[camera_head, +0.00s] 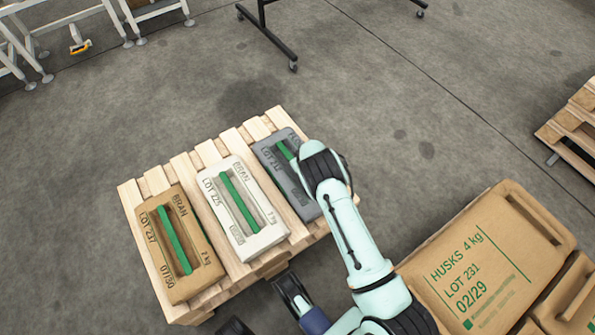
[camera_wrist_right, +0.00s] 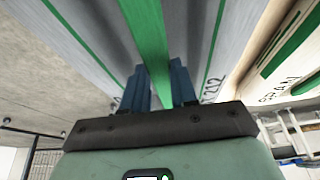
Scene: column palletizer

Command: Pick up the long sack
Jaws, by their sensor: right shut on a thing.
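A grey sack (camera_head: 277,160) marked LOT 212 lies at the right end of a wooden pallet, with a green strap (camera_head: 286,150) along its top. My right arm hides part of it in the head view. In the right wrist view, my right gripper (camera_wrist_right: 158,72) is shut on the green strap (camera_wrist_right: 148,35), the blue fingers on either side of it. I cannot tell whether the grey sack is clear of the pallet. A white sack (camera_head: 258,236) and a brown sack (camera_head: 162,228), both marked BRAN, lie beside it.
The pallet (camera_head: 190,163) stands on open concrete floor. At the right lie a large brown HUSKS sack (camera_head: 480,222) and another brown sack (camera_head: 573,290). A second pallet (camera_head: 575,125) is at the right edge. A dark wheeled stand (camera_head: 270,35) is at the top.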

